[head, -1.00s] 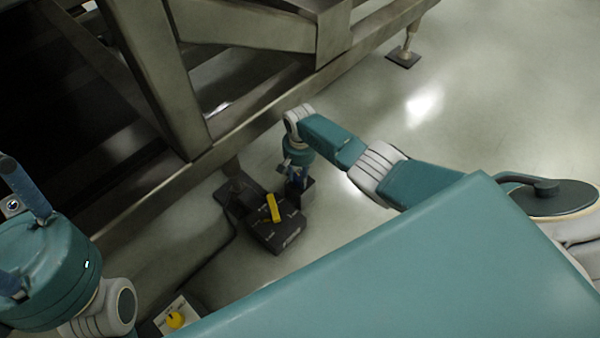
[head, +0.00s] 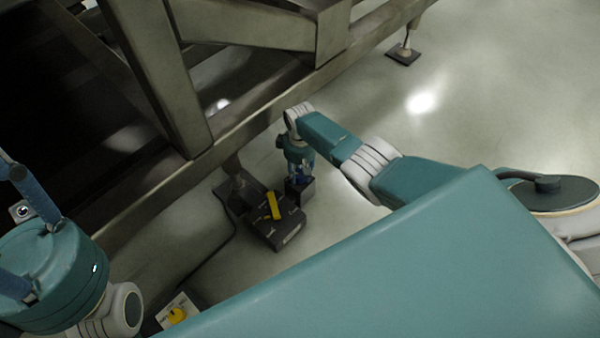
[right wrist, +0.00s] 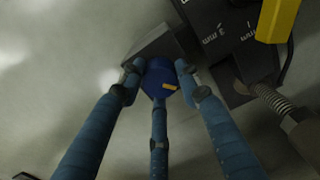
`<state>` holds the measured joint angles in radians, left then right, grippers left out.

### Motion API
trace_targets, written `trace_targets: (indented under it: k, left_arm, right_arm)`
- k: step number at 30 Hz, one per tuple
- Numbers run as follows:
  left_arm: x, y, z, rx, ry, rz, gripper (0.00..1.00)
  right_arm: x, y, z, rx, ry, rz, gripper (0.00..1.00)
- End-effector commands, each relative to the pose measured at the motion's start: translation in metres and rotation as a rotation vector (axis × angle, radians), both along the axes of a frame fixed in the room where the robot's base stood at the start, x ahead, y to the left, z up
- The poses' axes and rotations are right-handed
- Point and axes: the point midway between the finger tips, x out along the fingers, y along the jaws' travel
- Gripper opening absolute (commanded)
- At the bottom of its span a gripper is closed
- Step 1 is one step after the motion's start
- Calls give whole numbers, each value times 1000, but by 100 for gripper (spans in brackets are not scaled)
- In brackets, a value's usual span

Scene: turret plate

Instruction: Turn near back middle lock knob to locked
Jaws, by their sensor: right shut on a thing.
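The lock knob (right wrist: 158,77) is round and blue with a short yellow-orange mark that points right in the right wrist view. It sits against a small dark box (right wrist: 155,47). My right gripper (right wrist: 159,74) is shut on the knob, with its blue fingers around it. In the head view my right gripper (head: 299,180) points down at the box, and its fingers mostly hide the knob. My left gripper (head: 10,215) is at the left edge of the head view, with its fingers spread and nothing seen between them.
A dark unit with a yellow lever (head: 273,206) stands right beside the box. A threaded foot (right wrist: 272,98) is close to my right fingers. The steel frame (head: 250,115) runs behind. Another yellow knob (head: 177,315) is at the bottom.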

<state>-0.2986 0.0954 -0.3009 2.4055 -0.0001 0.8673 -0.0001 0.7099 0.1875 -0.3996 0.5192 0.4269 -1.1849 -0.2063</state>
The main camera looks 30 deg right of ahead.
Motion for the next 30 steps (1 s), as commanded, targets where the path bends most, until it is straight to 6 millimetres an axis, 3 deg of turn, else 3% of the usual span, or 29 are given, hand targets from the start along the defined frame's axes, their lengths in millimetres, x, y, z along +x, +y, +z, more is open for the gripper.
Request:
trace_targets:
  k: [9, 24, 25, 27, 30]
  left_arm:
    - [0, 0, 0, 1, 0, 0, 46]
    - [0, 0, 1, 1, -4, 1, 46]
    - [0, 0, 1, 1, -4, 1, 46]
    - [0, 0, 1, 1, -4, 1, 46]
    - [0, 0, 1, 1, -4, 1, 46]
  right_arm:
    - [0, 2, 0, 3, 2, 100, 7]
    - [0, 2, 0, 3, 2, 117, 7]
    - [0, 2, 0, 3, 2, 117, 39]
    - [0, 2, 0, 2, 1, 116, 53]
    - [0, 1, 0, 2, 1, 116, 53]
